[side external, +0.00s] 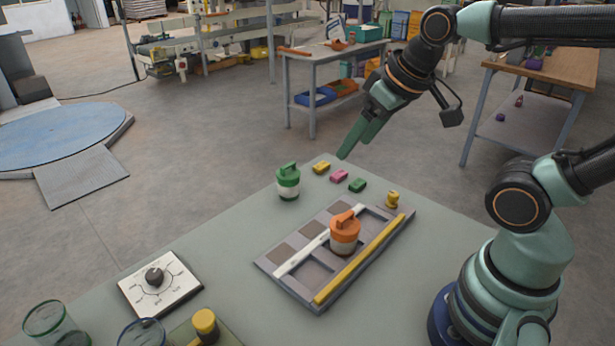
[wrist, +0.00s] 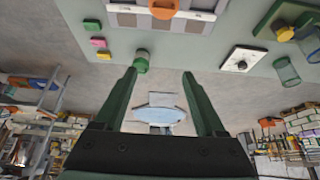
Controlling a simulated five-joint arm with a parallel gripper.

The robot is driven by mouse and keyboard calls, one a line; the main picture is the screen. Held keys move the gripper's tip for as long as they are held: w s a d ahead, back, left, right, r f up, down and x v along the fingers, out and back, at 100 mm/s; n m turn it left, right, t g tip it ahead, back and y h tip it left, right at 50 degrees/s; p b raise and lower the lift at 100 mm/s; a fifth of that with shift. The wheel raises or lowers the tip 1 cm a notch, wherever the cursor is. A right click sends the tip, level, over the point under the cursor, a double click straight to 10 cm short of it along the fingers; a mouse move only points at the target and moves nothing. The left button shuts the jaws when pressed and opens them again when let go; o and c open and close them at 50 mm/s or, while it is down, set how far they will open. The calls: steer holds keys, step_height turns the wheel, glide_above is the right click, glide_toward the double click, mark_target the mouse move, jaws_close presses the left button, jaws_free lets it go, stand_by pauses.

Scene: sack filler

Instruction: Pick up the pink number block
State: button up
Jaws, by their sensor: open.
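The pink number block (side external: 338,176) lies on the table near its far corner, between a yellow block (side external: 321,167) and a green block (side external: 357,185). My gripper (side external: 344,154) appears above that row of blocks in the side view; its exact height is unclear. The wrist view shows my gripper (wrist: 160,75) open with nothing between its fingers. There the pink block (wrist: 98,42) is left of both fingers, outside the gap. Its number cannot be read.
A green-lidded jar (side external: 288,185) stands left of the blocks. A tray (side external: 270,265) holds an orange-lidded jar (side external: 345,236), a white bar and a yellow bar. A small yellow object (side external: 392,199) stands right. A dial box (side external: 160,284) and glasses (side external: 52,325) are at front left.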

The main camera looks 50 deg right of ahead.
steer(key=w+d+r+m+g, duration=0.1)
steer(key=w+d+m+g, duration=0.1)
steer(key=w+d+m, duration=0.4)
steer(key=m+g, duration=0.4)
steer(key=m, duration=0.8)
glide_above(339, 173)
step_height(339, 173, down, 14)
step_height(339, 173, down, 6)
steer(key=shift+s+d+r, duration=0.15)
steer(key=shift+a+f, duration=0.2)
steer(key=shift+f, duration=2.85)
jaws_close()
